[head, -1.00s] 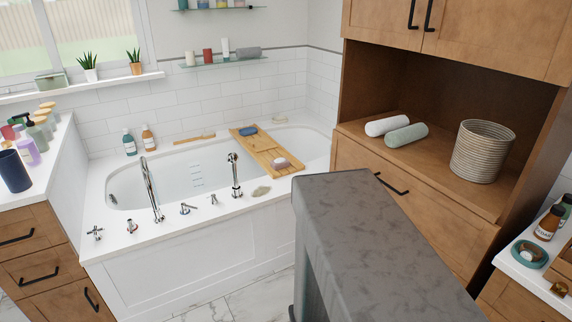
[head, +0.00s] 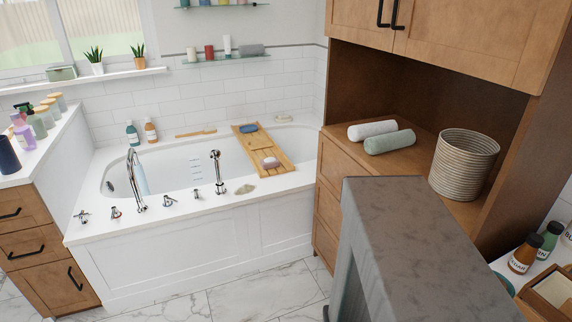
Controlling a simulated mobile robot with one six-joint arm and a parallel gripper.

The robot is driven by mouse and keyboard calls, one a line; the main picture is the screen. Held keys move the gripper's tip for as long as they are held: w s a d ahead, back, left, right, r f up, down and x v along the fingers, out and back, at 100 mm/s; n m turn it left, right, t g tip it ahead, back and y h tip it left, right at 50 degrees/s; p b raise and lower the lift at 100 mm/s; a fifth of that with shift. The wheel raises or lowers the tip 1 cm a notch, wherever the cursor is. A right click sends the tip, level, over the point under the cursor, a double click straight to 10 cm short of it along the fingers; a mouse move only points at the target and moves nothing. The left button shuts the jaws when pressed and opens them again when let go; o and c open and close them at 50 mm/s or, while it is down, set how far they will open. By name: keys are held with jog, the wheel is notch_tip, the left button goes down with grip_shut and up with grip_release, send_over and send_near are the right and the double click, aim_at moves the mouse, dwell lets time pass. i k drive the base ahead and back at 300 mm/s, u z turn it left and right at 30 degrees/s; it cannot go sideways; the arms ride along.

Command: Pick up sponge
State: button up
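I cannot tell for certain which item is the sponge. A small blue block (head: 248,128) lies at the far end of the wooden bath tray (head: 262,144), which spans the white tub. A pale pinkish rounded piece (head: 270,163) lies near the tray's near end. A flat beige-green, irregular piece (head: 244,188) rests on the tub's front rim, right of the taps. A small pale item (head: 283,118) sits at the tub's far right corner. My gripper is not in view.
A large grey block (head: 430,240) fills the lower right foreground and hides floor. The wooden cabinet (head: 385,150) at right holds rolled towels (head: 390,141) and a woven basket (head: 464,165). Marble floor (head: 240,299) before the tub is clear. Drawers (head: 40,245) stand left.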

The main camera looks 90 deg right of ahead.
aim_at(271, 162)
jog(key=u, duration=0.2)
jog(key=k, duration=0.6)
jog(key=z, duration=1.8)
jog(key=i, duration=1)
jog(key=z, duration=0.15)
jog(key=k, duration=0.3)
